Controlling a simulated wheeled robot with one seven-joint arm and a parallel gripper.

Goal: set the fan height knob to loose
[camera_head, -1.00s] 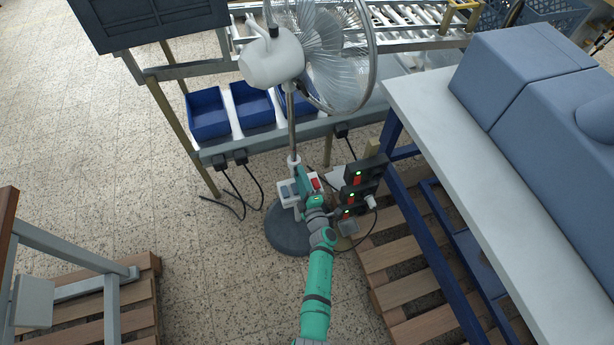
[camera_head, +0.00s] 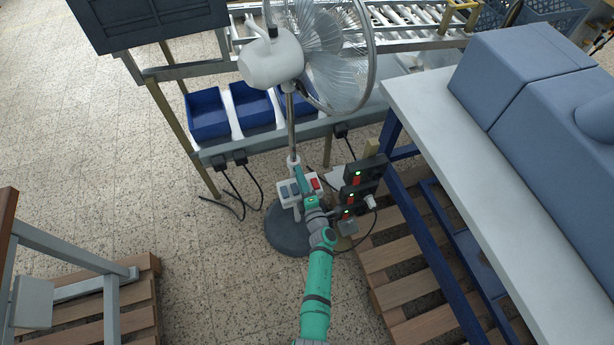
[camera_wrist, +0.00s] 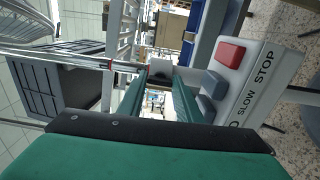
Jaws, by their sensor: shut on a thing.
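The standing fan (camera_head: 272,62) has a white motor head, a wire cage and a metal pole (camera_head: 291,115). A white collar (camera_head: 293,160) sits on the pole above a control box (camera_head: 288,192). My gripper (camera_head: 297,170) is at the collar, just above the box. In the wrist view my gripper (camera_wrist: 158,88) has its two green fingers on either side of the small dark fan height knob (camera_wrist: 159,72) at the collar, shut on it. The fingers hide part of the knob. I cannot read a loose or tight setting. The control box (camera_wrist: 245,75) shows red and grey buttons with STOP and SLOW lettering.
Dark power boxes with green lights (camera_head: 360,180) stand close right of the fan. A blue-legged table (camera_head: 480,170) and a wooden pallet (camera_head: 400,270) lie to the right. The floor left of the fan base (camera_head: 285,235) is clear.

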